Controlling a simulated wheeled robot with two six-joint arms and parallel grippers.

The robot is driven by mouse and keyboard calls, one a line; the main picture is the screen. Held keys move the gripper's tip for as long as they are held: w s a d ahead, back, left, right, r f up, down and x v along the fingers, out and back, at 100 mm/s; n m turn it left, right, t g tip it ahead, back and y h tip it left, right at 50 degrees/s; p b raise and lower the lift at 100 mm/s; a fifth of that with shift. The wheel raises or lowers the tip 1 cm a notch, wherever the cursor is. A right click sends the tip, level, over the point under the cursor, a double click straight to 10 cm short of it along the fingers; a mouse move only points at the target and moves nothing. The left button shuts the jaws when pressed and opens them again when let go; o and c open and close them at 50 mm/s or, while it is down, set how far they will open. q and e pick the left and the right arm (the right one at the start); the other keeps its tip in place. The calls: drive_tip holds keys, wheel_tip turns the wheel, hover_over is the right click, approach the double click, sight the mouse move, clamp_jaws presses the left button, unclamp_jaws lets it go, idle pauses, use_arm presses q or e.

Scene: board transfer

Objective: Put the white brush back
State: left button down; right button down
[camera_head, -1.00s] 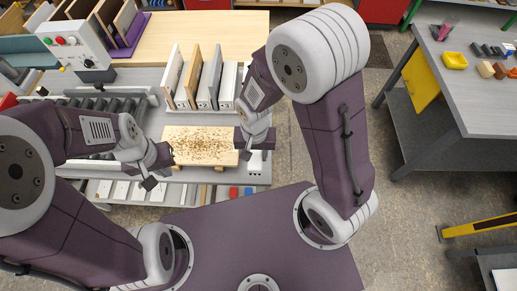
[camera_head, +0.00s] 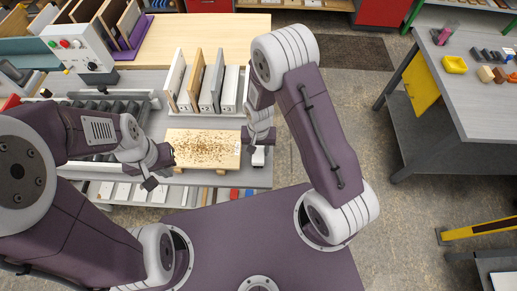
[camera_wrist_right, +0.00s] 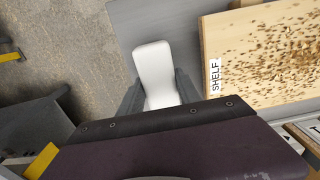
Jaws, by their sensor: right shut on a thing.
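The white brush (camera_wrist_right: 155,72) is held between the fingers of my right gripper (camera_wrist_right: 158,98). In the head view the brush (camera_head: 258,158) shows as a small white piece below my right gripper (camera_head: 258,140), just off the right end of the wooden board. The board (camera_head: 203,135) lies flat and is strewn with brown crumbs. In the right wrist view the board (camera_wrist_right: 215,35) carries a SHELF label and is apart from the brush. My left gripper (camera_head: 162,168) is left of the board, fingers apart and empty.
Upright boards (camera_head: 210,80) stand in a rack behind the crumb-strewn board. A roller conveyor (camera_head: 110,105) and a control box (camera_head: 80,45) are at the left. A grey side table (camera_head: 470,95) with small items stands at the right, across open floor.

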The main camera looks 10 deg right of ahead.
drive_tip(key=shift+f, duration=0.2)
drive_tip(key=c, duration=0.8)
unclamp_jaws()
drive_tip(key=shift+c, duration=0.2)
drive_tip(key=shift+r, duration=0.15)
